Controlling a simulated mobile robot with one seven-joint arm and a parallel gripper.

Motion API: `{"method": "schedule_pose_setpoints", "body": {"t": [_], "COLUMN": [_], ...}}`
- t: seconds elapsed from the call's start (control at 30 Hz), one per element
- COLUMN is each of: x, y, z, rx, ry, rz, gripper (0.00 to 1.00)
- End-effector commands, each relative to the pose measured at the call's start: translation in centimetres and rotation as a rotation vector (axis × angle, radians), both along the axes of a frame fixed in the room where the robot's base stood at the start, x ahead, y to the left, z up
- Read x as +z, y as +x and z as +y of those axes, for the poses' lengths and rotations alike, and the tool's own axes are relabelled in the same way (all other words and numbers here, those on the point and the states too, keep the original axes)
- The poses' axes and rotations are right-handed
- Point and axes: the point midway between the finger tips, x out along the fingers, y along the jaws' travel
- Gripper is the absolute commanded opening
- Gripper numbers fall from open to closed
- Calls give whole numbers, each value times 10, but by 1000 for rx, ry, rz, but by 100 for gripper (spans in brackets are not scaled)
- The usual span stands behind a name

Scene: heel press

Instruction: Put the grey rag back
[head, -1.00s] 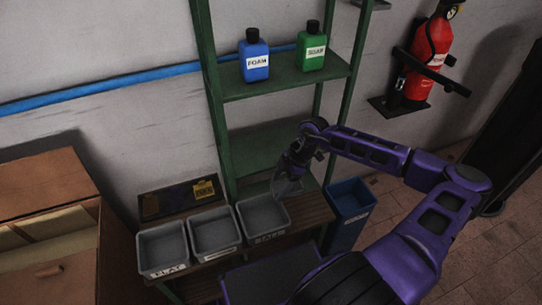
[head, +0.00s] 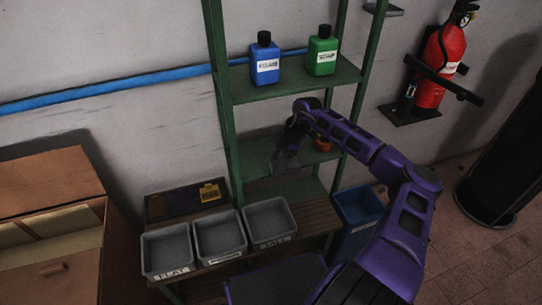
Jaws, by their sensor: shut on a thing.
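My gripper (head: 287,158) is in front of the middle shelf of the green rack, above the right grey tray. It is shut on the grey rag (head: 281,166), a small, dim grey shape hanging at its fingertips. The rag is hard to tell from the dark gripper and the shelf behind it. The green rack (head: 223,120) stands against the wall. I cannot tell whether the rag touches the middle shelf (head: 255,152).
A blue bottle (head: 265,62) and a green bottle (head: 321,55) stand on the upper shelf. An orange thing (head: 323,146) shows partly behind my arm. Three grey trays (head: 218,233) sit on the bench. A blue bin (head: 358,218) stands right of them.

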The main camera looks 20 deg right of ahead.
Motion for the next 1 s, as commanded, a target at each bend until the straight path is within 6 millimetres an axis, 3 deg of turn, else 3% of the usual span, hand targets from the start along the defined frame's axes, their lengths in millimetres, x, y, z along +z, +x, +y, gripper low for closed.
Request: {"method": "schedule_pose_setpoints", "body": {"t": [0.1, 0.37, 0.53, 1.0], "x": [-1, -1, -1, -11], "y": [16, 35, 61, 60], "z": [0, 1, 1, 0], "rx": [-1, -1, 0, 0], "ry": [0, 1, 1, 0], "rz": [-1, 0, 1, 0], "gripper": [27, 27, 27, 27]}}
